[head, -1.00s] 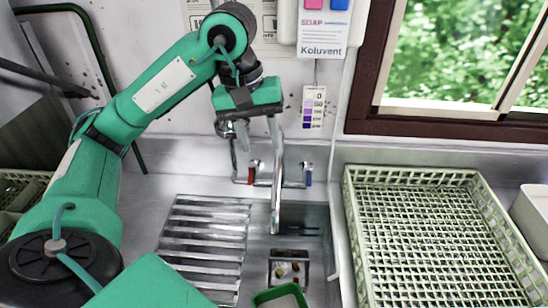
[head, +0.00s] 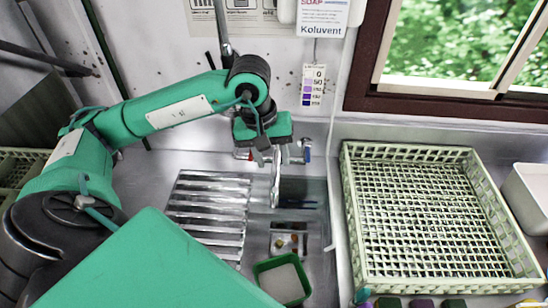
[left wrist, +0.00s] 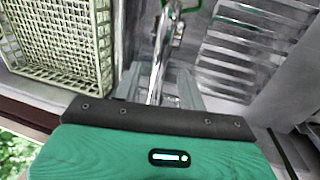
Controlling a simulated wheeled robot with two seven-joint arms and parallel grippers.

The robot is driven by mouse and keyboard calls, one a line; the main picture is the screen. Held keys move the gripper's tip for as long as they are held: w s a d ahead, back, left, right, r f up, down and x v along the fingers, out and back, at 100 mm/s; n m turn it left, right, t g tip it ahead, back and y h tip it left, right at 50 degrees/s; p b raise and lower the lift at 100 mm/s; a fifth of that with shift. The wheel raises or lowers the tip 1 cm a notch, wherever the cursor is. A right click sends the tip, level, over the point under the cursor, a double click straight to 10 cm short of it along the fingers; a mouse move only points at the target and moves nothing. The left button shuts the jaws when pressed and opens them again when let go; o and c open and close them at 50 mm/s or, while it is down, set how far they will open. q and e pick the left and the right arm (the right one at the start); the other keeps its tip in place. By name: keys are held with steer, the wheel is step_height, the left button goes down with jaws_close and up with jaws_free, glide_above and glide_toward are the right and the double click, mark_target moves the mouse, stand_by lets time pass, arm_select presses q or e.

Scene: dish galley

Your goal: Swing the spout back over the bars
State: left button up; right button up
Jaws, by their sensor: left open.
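The chrome spout (head: 275,185) points toward me over the open basin, just right of the metal bars (head: 207,212). My left gripper (head: 268,158) is over the spout's rear part and hides the pipe there. In the left wrist view the spout (left wrist: 160,60) runs between the open fingers (left wrist: 157,88), and the bars (left wrist: 245,48) are at upper right. I cannot tell whether a finger touches the spout. The tap with its blue mark (head: 307,152) is partly hidden behind the gripper. My right gripper is not in view.
A pale green dish rack (head: 350,225) stands right of the sink, with a white tub (head: 528,195) beyond it. A small metal caddy (head: 289,240) and a green-rimmed container (head: 281,280) are at the basin's front. A wall and window (head: 450,110) close the back.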

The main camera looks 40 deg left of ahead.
arm_select(q)
steer(key=shift+w+d+f, duration=0.1)
steer(key=shift+f, duration=1.05)
steer(key=shift+c, duration=0.2)
